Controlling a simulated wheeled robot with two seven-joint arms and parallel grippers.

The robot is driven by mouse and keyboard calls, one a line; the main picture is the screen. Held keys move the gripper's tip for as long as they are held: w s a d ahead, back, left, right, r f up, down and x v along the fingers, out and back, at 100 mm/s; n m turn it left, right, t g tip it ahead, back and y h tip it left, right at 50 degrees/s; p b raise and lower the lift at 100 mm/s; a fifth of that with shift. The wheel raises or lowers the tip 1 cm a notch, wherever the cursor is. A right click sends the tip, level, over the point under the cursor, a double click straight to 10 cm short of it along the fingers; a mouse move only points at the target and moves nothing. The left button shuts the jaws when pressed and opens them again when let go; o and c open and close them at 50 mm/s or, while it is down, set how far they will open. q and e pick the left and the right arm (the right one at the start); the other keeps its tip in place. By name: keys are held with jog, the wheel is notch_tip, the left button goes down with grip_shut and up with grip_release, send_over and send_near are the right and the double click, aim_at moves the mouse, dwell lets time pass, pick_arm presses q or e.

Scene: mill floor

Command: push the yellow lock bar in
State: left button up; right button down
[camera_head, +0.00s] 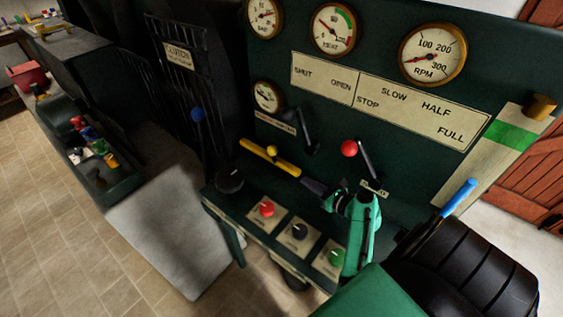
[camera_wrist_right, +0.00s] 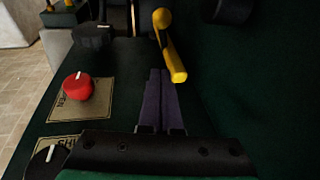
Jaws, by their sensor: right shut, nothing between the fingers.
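The yellow lock bar (camera_head: 270,157) lies slantwise at the back of the control desk, against the green panel. It has a round yellow knob near its middle in the head view. In the right wrist view the bar (camera_wrist_right: 170,50) is just ahead of the fingertips, its near end slightly to the right of them. My right gripper (camera_head: 305,184) has its dark purple fingers together and empty, close to the bar's right end. The fingers also show in the wrist view (camera_wrist_right: 160,75). I cannot tell whether they touch the bar. My left gripper is not in view.
A red knob (camera_head: 267,208), a black knob (camera_head: 299,231) and a green knob (camera_head: 336,257) stand on the desk front. A red-balled lever (camera_head: 349,148) rises right of the bar. A round black knob (camera_head: 230,180) sits at the desk's left end. Gauges line the panel above.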

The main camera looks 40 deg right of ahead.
jog(key=shift+w+d+f+b, duration=0.1)
jog(key=shift+w+f+b, duration=0.3)
jog(key=shift+w, duration=0.25)
jog(key=shift+w+d+f+b, duration=0.1)
jog(key=shift+w+f+b, duration=0.3)
jog(key=shift+w, duration=0.2)
jog(key=b, duration=0.4)
send_near(276, 160)
jog(key=shift+a+f, duration=0.1)
jog(key=shift+f, duration=0.85)
jog(key=w+b, duration=0.1)
jog(key=w, duration=0.1)
jog(key=w+b, duration=0.2)
jog(key=w, duration=0.1)
jog(key=shift+w+a+b, duration=0.3)
jog(key=shift+w, duration=0.05)
jog(key=shift+w+r, duration=0.1)
jog(key=shift+w, duration=0.1)
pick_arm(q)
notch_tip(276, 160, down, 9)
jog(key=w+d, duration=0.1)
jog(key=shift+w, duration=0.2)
pick_arm(e)
jog(key=shift+r, duration=0.15)
